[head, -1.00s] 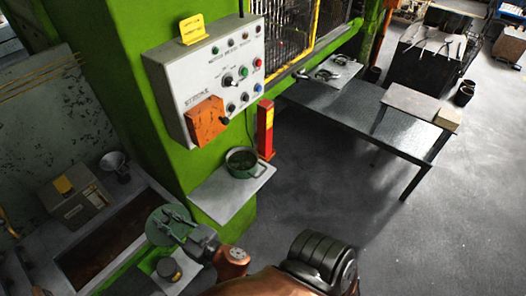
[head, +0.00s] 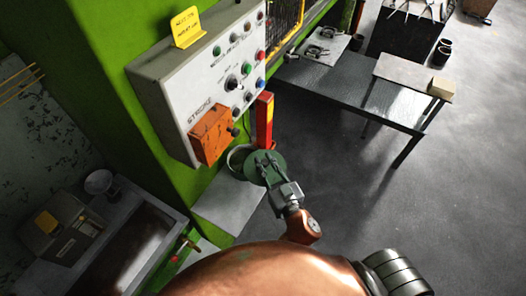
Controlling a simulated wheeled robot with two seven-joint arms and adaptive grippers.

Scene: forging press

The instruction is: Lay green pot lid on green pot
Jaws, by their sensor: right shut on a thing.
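The green pot lid (head: 253,174) is in my right gripper (head: 268,166), which is shut on it from above. The lid lies in front of the green pot (head: 238,156), over its right side in the picture and shifted right. Only the pot's left rim and part of its inside show; the lid hides the rest. I cannot tell whether the lid touches the rim. The pot stands on a small grey shelf (head: 225,208) fixed to the green press column. My left gripper is not in view.
A red and yellow post (head: 264,120) stands right behind the lid. A grey control box (head: 170,90) with an orange box (head: 211,134) hangs close above the pot. A metal table (head: 340,85) is at the right. Open floor lies right of the shelf.

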